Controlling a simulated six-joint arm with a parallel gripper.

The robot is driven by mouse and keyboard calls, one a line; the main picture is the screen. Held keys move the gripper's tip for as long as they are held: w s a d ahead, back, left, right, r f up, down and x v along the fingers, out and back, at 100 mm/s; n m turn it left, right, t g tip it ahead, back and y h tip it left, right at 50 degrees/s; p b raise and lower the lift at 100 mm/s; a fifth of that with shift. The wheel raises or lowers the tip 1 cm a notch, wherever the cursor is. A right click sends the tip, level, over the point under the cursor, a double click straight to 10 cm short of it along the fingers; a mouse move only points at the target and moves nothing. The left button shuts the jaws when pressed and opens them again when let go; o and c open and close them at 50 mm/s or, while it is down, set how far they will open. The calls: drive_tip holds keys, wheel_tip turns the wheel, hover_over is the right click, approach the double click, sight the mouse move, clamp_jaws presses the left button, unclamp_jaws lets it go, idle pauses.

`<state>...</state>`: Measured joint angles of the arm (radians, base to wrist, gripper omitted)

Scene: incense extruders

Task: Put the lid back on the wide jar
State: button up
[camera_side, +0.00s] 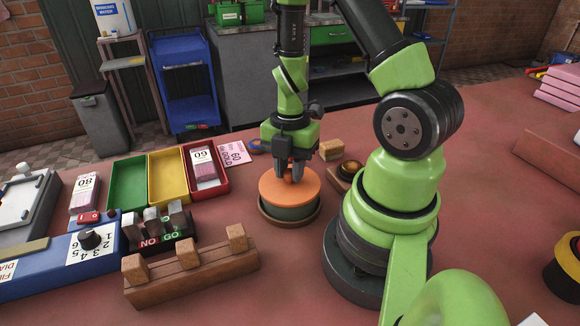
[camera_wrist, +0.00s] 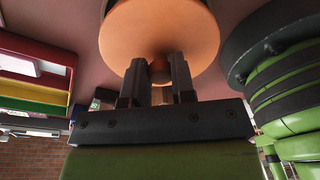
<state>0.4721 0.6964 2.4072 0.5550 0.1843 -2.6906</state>
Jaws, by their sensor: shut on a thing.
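The orange lid (camera_side: 276,188) is a round disc with a small knob on top. My gripper (camera_side: 290,172) is shut on the lid's knob; in the wrist view the two fingers (camera_wrist: 160,75) close on the knob and the lid (camera_wrist: 160,30) spreads beyond them. The wide jar (camera_side: 290,213), dark green, stands right under the lid on a brown round base. In the side view the lid looks level and roughly centred over the jar. I cannot tell whether it touches the rim or hovers just above it.
Green, yellow and red trays (camera_side: 166,177) lie left of the jar. A wooden rack (camera_side: 190,270) with several blocks stands at the front left. The front middle of the table is clear.

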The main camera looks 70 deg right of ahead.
drive_tip(key=o, duration=1.5)
drive_tip(key=shift+c, duration=0.2)
drive_tip(key=shift+r, duration=3.5)
clamp_jaws()
drive_tip(key=shift+f, duration=0.1)
